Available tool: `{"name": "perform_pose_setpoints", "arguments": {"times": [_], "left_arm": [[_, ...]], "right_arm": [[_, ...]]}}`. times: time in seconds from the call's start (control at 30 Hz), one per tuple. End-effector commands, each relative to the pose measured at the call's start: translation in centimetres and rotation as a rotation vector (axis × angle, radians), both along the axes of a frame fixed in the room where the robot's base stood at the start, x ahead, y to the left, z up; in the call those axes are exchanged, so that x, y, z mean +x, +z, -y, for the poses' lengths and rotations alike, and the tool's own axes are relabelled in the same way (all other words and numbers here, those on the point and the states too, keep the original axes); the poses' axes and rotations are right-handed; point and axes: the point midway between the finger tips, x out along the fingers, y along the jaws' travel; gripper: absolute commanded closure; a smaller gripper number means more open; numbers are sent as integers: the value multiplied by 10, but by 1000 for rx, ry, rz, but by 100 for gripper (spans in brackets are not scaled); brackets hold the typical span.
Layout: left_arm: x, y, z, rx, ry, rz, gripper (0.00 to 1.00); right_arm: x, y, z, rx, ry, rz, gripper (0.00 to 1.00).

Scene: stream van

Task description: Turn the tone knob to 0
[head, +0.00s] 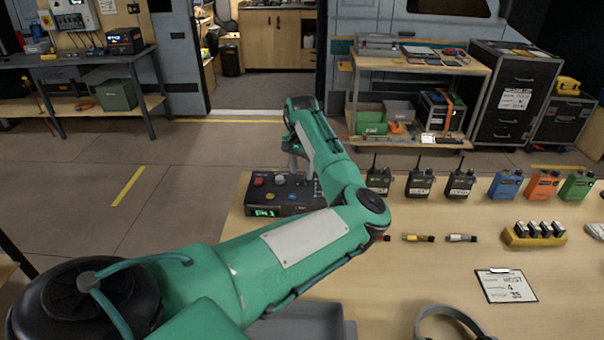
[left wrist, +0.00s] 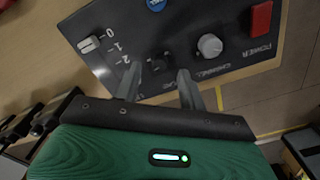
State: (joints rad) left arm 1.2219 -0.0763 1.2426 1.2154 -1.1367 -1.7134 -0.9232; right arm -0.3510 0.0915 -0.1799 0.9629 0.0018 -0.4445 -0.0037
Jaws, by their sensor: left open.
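The black control box (head: 285,208) stands on the table's left end, with a green lit display on its front. In the left wrist view its panel (left wrist: 120,30) shows a red POWER button (left wrist: 261,18), a pale round knob (left wrist: 209,45) by the word CHANNEL, and a light grey slider-like control (left wrist: 90,44) by a scale with 0, 1 and 2. A dark knob (left wrist: 159,62) sits between the fingertips; its label is partly hidden, so I cannot tell its name or setting. My left gripper (left wrist: 159,72) is open over it; contact is unclear. It also shows in the head view (head: 297,162).
Several radios (head: 419,183) stand along the table's back, right of the box. A clipboard (head: 506,286), a yellow battery holder (head: 533,236) and a grey tray (head: 300,322) lie nearer. My left arm crosses the table's left part.

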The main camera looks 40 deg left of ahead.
Motion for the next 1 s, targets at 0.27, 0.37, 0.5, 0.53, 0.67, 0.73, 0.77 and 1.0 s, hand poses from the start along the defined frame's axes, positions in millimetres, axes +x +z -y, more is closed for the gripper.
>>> {"name": "perform_pose_setpoints", "arguments": {"times": [0.27, 0.37, 0.5, 0.53, 0.67, 0.73, 0.77, 1.0], "left_arm": [[0, -22, 0, -1, 0, 0, 59], [0, -23, 0, -1, 0, 0, 59], [0, -23, 0, -1, 0, 0, 59], [0, -23, 0, -1, 0, 0, 61], [0, -23, 0, -1, 0, 0, 86], [0, -23, 0, -1, 0, 0, 100], [0, -23, 0, -1, 0, 0, 100], [0, -21, 0, 0, 17, -1, 100]], "right_arm": [[2, 0, 1, -1, 0, 2, 64], [2, 0, 1, -1, 0, 1, 64], [0, 0, 1, -1, 0, 0, 64], [0, 0, 1, -1, 0, -1, 64], [-4, -1, 1, -1, 0, -5, 64], [-7, -1, 1, -1, 0, -8, 64], [-8, -1, 1, -1, 0, -9, 64], [-10, 3, 1, -1, 1, -9, 64]]}}
